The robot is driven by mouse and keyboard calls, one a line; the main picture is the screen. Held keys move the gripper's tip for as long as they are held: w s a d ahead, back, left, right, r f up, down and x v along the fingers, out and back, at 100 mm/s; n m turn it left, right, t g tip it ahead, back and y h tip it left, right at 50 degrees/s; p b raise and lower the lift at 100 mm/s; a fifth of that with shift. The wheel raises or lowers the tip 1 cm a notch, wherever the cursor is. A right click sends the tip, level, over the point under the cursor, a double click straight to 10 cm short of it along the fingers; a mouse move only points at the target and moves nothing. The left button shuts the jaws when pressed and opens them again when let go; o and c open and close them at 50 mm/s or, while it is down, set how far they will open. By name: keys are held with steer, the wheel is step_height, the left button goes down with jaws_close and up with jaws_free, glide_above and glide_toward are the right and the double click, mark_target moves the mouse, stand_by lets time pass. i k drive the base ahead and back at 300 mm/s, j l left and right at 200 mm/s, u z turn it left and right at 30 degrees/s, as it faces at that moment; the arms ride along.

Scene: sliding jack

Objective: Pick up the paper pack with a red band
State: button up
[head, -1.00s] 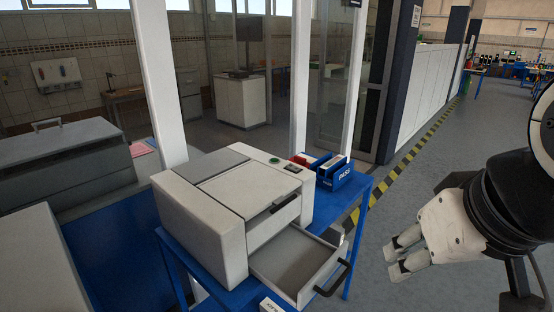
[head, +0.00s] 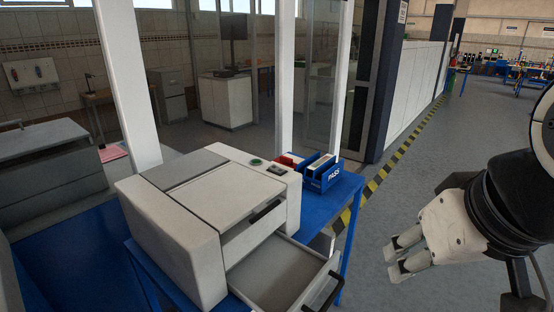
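I cannot make out a paper pack with a red band for certain in the head view. A blue box marked PASS (head: 323,174) stands at the back right of the blue table, with a red bin (head: 290,160) beside it; their contents are too small to tell. My gripper (head: 394,263) is at the right of the picture, over the floor and apart from the table. Its two fingers are apart with nothing between them.
A white machine (head: 198,205) stands on the blue table (head: 350,190), its grey drawer (head: 280,272) pulled out towards the front right. Pink sheets (head: 113,152) lie on the left counter. White posts rise behind the machine. The grey floor at right is clear.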

mark_target(289, 160)
steer(key=i+l+z, duration=0.45)
steer(key=i+z, duration=0.15)
steer(key=i, duration=0.15)
steer(key=i+z, duration=0.3)
steer(key=i+l+u, duration=0.2)
steer(key=i+u, duration=0.15)
steer(key=i, duration=0.2)
steer(key=i+l+u, duration=0.3)
steer(key=i, duration=0.2)
steer(key=i+l+u, duration=0.3)
steer(key=u, duration=0.2)
steer(key=i+l+u, duration=0.3)
steer(key=l+u, duration=0.2)
steer(key=i+j, duration=0.05)
